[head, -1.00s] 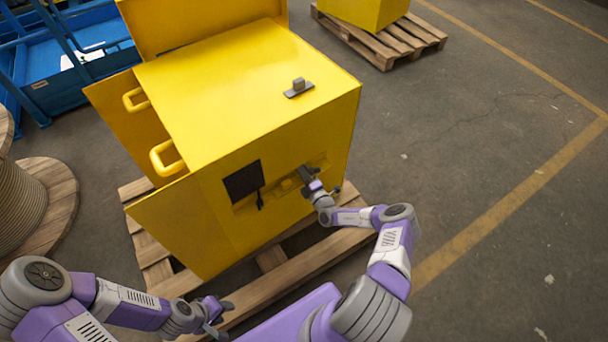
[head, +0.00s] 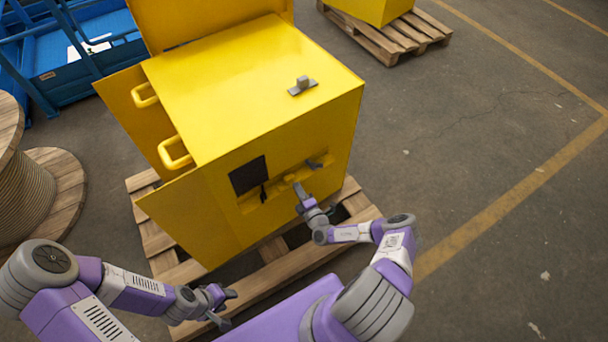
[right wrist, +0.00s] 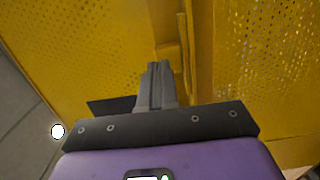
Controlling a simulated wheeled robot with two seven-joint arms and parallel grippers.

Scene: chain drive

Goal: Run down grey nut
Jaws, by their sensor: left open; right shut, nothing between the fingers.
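I cannot make out a grey nut for certain in either view. The yellow machine housing (head: 230,85) has a recessed ledge in its near side. A small dark part (head: 315,164) sticks out at the ledge's right end, and another dark part (head: 263,194) sits below a black square panel (head: 248,175). My right gripper (head: 298,187) is shut and empty in front of the ledge, left of the right-hand dark part. In the right wrist view its fingers (right wrist: 156,85) are together, pointing at yellow perforated panels. My left gripper (head: 226,304) is open and empty, low near the pallet.
A grey bracket with a small block (head: 302,87) lies on top of the housing. The housing stands on a wooden pallet (head: 285,270). Yellow handles (head: 174,153) stick out on its left side. A cable reel (head: 45,195) stands at the left. Floor at the right is clear.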

